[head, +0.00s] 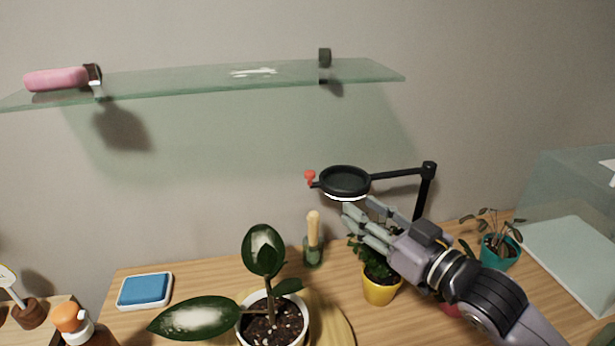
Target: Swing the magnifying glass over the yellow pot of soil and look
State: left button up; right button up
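The magnifying glass (344,182) is a black round frame with a pale lower rim, held on a black jointed arm from a post at its right. A red knob (310,176) sticks out at its left side. The yellow pot (381,292) stands on the table below and to the right of the lens, with green leaves above it; my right gripper partly covers it, and its soil is hard to make out. My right gripper (358,205) is just below and right of the lens, fingers apart, with nothing seen between them. My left gripper is not in view.
A white pot (299,327) with a large-leaved plant stands front centre. A blue sponge in a tray (122,292), a wooden-handled tool (313,230), a teal pot (500,252) and a glass case (575,190) surround it. A glass shelf (200,80) hangs above.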

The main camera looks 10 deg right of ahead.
aim_at(313, 174)
jog(key=p+x, duration=0.3)
jog(key=x, duration=1.2)
jog(key=shift+w+a, duration=0.1)
jog(key=shift+w, duration=0.15)
jog(key=shift+w+a, duration=0.2)
jog(key=shift+w, duration=0.2)
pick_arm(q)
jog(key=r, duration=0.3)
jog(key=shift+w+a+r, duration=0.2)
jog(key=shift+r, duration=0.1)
pick_arm(e)
jog(key=shift+c, duration=0.4)
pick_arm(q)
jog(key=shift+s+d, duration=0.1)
pick_arm(e)
grip_shut()
